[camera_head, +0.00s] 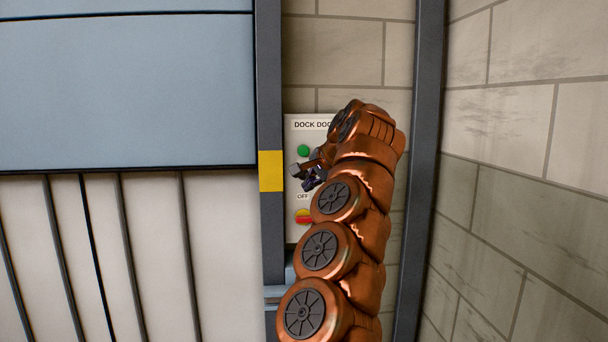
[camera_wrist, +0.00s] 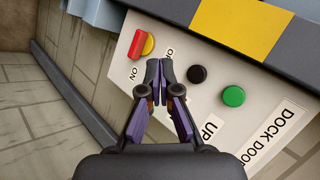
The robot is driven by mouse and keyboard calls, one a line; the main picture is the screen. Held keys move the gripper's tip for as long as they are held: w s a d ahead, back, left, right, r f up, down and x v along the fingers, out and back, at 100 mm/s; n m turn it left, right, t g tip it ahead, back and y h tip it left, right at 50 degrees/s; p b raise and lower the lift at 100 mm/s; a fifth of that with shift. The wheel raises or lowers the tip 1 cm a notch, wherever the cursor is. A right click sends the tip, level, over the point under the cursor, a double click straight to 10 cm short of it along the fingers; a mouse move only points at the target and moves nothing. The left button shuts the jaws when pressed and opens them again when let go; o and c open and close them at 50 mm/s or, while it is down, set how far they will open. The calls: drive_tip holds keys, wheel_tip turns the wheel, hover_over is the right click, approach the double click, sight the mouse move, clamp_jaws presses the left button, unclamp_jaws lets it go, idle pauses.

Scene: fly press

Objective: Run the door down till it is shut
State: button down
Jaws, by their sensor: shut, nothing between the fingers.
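The dock door (camera_head: 125,90) is a blue-grey panel, part-way down, its dark bottom edge above pale upright slats. The white control panel (camera_head: 293,232), headed DOCK DOOR, is right of the door's post. It has a green button (camera_wrist: 233,96) near an UP label, a black button (camera_wrist: 197,75), and a red-handled switch (camera_wrist: 142,43) on yellow with OFF and ON labels. The handle seems to lie crosswise, towards ON. My gripper (camera_wrist: 153,66) is shut and empty in front of the panel, its tips between the black button and the switch in the wrist view. It hides the black button in the head view.
A dark post (camera_head: 270,90) with a yellow block (camera_head: 271,171) stands between door and panel. A second dark post (camera_head: 420,150) stands right of my arm, before a block wall (camera_head: 540,150). A blue-grey ledge shows below the panel.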

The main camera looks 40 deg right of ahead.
sight(306, 175)
drive_tip(key=w+d+p, duration=0.1)
drive_tip(key=w+p, duration=0.1)
drive_tip(key=p, duration=0.2)
drive_tip(key=w+d+p, duration=0.2)
drive_tip(key=p, duration=0.2)
drive_tip(key=w+d+p, duration=0.1)
drive_tip(key=w+p, duration=0.1)
drive_tip(key=p, duration=0.3)
drive_tip(key=shift+w+d, duration=0.3)
drive_tip(key=shift+d, duration=0.1)
drive_tip(key=shift+w+d+p, duration=0.2)
drive_tip(key=shift+w+p, duration=0.05)
drive_tip(key=shift+p, duration=0.6)
idle(0.7)
